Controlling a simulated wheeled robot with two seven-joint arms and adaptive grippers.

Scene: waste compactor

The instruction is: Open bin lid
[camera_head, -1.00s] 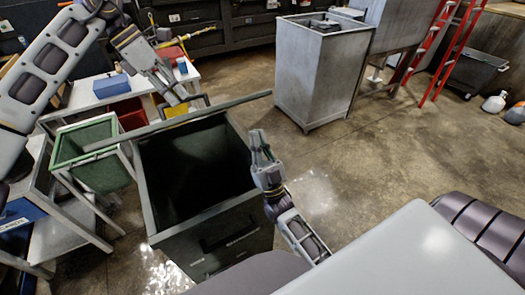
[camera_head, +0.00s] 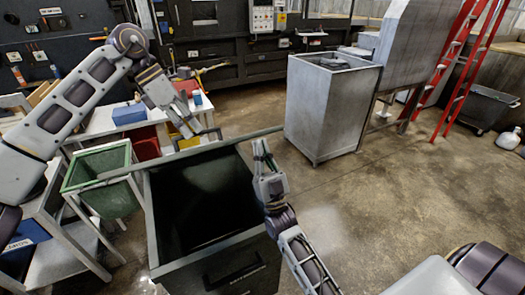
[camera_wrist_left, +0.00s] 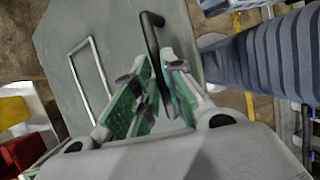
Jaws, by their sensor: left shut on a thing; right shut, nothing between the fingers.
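The dark green bin (camera_head: 215,262) stands in the middle of the head view, its top open and its dark inside visible. Its lid (camera_head: 238,137) is raised at the far side and shows nearly edge-on as a long thin bar. In the left wrist view the lid (camera_wrist_left: 110,35) is a flat grey-green panel with a black bar handle (camera_wrist_left: 151,38). My left gripper (camera_head: 193,130) is at the lid; its green-padded fingers (camera_wrist_left: 158,95) are shut on the handle. My right gripper (camera_head: 262,150) is shut and empty beside the bin's right rim.
A green open container (camera_head: 95,167) on a stand is left of the bin. A white table (camera_head: 100,122) with a blue box (camera_head: 130,113) is behind. A grey metal cabinet (camera_head: 325,110) stands at the back right, near a red ladder (camera_head: 465,70). The floor right of the bin is clear.

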